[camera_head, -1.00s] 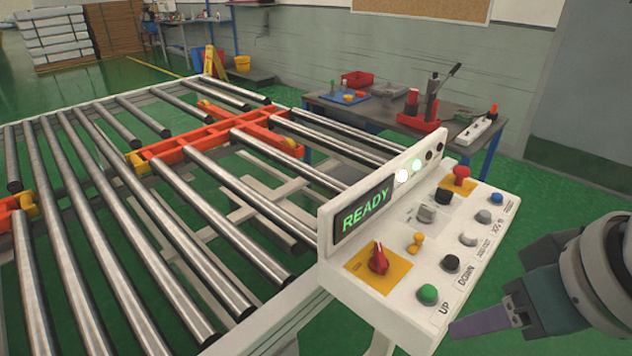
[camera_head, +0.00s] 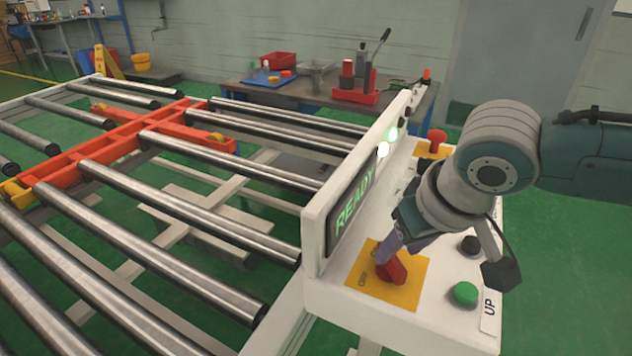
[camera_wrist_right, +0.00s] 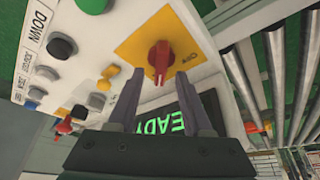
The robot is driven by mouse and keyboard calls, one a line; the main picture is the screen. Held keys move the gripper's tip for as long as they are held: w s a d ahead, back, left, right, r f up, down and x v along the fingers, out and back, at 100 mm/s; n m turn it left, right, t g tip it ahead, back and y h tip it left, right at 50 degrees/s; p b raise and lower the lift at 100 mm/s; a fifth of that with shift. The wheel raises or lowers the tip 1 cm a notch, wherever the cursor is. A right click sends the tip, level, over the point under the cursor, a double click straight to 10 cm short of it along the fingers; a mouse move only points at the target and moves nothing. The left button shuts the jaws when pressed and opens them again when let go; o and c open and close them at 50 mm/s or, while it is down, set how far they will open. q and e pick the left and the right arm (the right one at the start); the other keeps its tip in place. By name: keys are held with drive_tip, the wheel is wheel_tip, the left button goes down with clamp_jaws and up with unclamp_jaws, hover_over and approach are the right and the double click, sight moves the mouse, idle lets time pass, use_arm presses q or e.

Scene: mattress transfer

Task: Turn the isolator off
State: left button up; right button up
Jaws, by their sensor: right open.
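The isolator is a red rotary knob (camera_head: 392,270) on a yellow square plate (camera_head: 405,295) at the near corner of the white control panel. It also shows in the right wrist view (camera_wrist_right: 161,58), with its pointer end towards the gripper. My right gripper (camera_head: 393,245) is over the panel, right at the knob. In the right wrist view its two open fingers (camera_wrist_right: 159,78) stand to either side of the knob's pointer, with a gap on each side; contact is not visible. The display (camera_head: 354,203) reads READY, partly hidden by the gripper in the wrist view. My left gripper is out of view.
A green button (camera_head: 465,293) and a black button (camera_head: 469,245) sit right of the knob. A red mushroom button (camera_head: 437,138) is at the panel's far end. The roller conveyor (camera_head: 120,215) lies left; a workbench (camera_head: 310,95) stands behind.

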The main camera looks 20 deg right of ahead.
drive_tip(key=shift+x, duration=1.05)
clamp_jaws()
